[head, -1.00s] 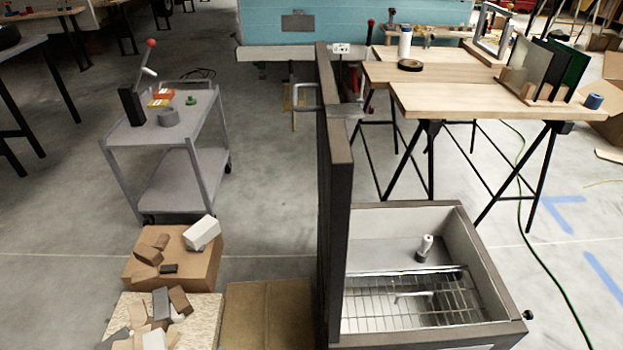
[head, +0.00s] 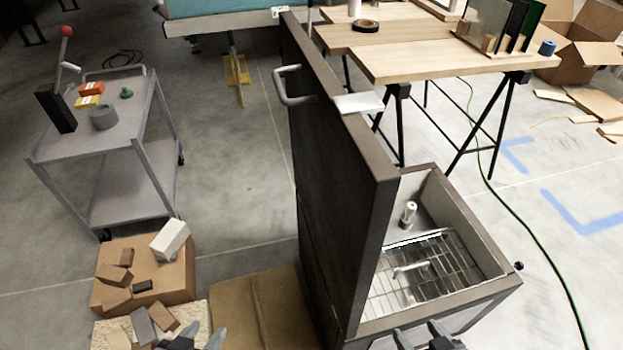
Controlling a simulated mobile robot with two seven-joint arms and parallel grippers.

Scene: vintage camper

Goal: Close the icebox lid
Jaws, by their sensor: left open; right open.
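The dark icebox lid (head: 340,165) stands open and upright at the left side of the icebox (head: 465,200). A metal handle (head: 283,88) is on the lid's left, outer face, and a silver plate (head: 358,103) sits on its top edge. The icebox is open, with a wire rack (head: 440,265) and a small white-topped item (head: 408,214) inside. My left gripper (head: 196,342) is open at the bottom edge, left of the lid. My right gripper (head: 422,340) is open at the bottom edge, by the icebox's front. Neither touches the lid.
A cardboard box (head: 150,285) with blocks and a brown box (head: 255,310) lie left of the icebox. A grey cart (head: 130,140) stands further left. A wooden trestle table (head: 430,58) is behind. A green cable (head: 530,225) runs along the floor at right.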

